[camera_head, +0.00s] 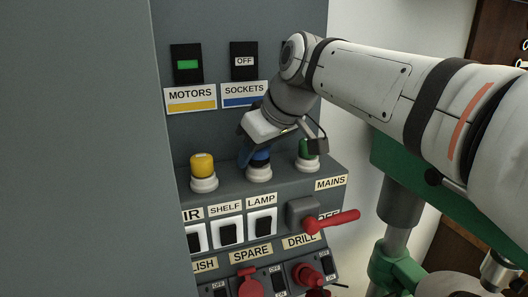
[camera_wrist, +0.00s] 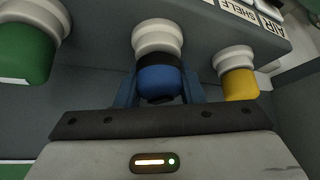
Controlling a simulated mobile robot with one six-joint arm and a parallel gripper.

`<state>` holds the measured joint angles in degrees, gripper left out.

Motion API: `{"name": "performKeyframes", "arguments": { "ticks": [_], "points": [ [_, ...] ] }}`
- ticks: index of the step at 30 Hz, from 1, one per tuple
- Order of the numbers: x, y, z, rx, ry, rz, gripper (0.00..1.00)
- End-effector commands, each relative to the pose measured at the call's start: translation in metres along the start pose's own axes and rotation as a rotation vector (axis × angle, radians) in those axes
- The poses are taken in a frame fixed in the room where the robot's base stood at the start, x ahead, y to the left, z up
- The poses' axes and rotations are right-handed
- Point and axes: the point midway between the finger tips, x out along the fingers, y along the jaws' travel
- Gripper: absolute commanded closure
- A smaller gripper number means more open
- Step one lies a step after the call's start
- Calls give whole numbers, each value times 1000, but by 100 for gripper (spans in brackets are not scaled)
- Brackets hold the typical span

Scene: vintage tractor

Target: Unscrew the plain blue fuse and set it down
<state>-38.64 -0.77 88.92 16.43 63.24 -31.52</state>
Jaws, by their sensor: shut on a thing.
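The blue fuse (camera_wrist: 158,82) sits in its white round socket (camera_wrist: 157,37) between the green fuse (camera_wrist: 27,52) and the yellow fuse (camera_wrist: 240,85). My gripper (camera_wrist: 158,90) is shut on the blue fuse, with a finger on each side of it. In the head view the blue fuse (camera_head: 260,158) shows below my gripper (camera_head: 258,150), upright over its white base (camera_head: 259,174). Part of it is hidden by the gripper. I cannot tell how far it is unscrewed.
The yellow fuse (camera_head: 202,166) and green fuse (camera_head: 307,148) stand close on either side on the grey ledge. Above are the MOTORS indicator (camera_head: 187,64), lit green, and the SOCKETS indicator (camera_head: 244,61), reading OFF.

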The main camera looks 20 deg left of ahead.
Motion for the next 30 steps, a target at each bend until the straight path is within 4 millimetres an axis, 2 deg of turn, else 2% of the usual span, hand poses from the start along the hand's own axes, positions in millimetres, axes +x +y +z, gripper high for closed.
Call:
{"name": "performKeyframes", "arguments": {
  "ticks": [2, 3, 7, 14, 22, 30],
  "points": [
    [0, 0, 0, 1, -2, 0, 78],
    [0, 0, 0, 1, -2, 0, 64],
    [0, 0, 0, 1, -1, 1, 53],
    [0, 0, 0, 7, -1, 5, 53],
    [0, 1, 0, 123, 0, 80, 53],
    [0, 2, 0, 134, 0, 86, 53]
  ]
}}
